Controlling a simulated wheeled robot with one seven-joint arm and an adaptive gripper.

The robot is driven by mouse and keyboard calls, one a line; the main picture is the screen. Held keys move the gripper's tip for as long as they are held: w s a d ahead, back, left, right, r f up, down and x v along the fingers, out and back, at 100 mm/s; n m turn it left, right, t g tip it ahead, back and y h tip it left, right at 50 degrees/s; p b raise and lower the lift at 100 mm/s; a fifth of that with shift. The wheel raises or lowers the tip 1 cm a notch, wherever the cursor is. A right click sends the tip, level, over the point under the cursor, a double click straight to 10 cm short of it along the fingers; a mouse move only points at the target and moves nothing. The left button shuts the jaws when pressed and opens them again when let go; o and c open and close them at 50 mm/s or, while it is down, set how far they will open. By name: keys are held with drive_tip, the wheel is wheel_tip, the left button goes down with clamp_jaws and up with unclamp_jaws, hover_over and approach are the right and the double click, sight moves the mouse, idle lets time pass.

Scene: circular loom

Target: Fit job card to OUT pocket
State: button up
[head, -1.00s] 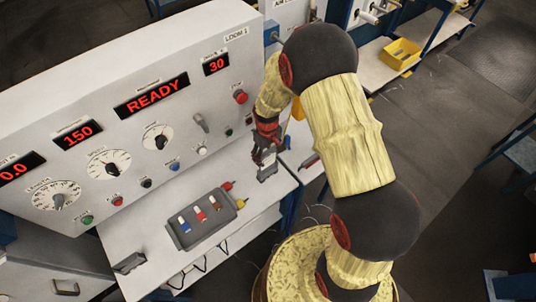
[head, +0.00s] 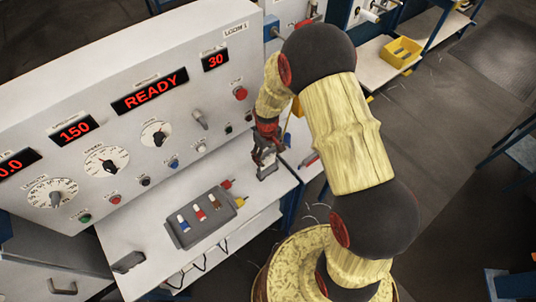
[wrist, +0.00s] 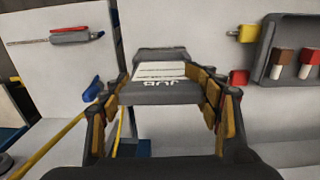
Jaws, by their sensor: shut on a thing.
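The job card (wrist: 160,78) is a dark grey piece with a white lined face and the letters JOB upside down in the wrist view. My gripper (wrist: 165,92) is shut on it, with a finger at each side. In the head view my gripper (head: 265,158) points down near the right end of the loom's white shelf, and the pale grey piece below its fingers (head: 267,172) appears to be the card. I cannot tell whether the card touches the shelf. No pocket marked OUT can be read in either view.
The sloping control panel (head: 125,130) rises behind. A dark pocket-like fitting (head: 128,262) is at the shelf's left front.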

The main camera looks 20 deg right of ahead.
sight(268, 159)
drive_tip(key=shift+f+b, duration=1.05)
drive_tip(key=shift+f, duration=0.6)
drive_tip(key=o, duration=1.4)
drive_tip(key=shift+r, duration=0.15)
drive_tip(key=shift+r, duration=0.1)
wheel_tip(268, 159, up, 12)
drive_tip(key=shift+a+f, duration=0.1)
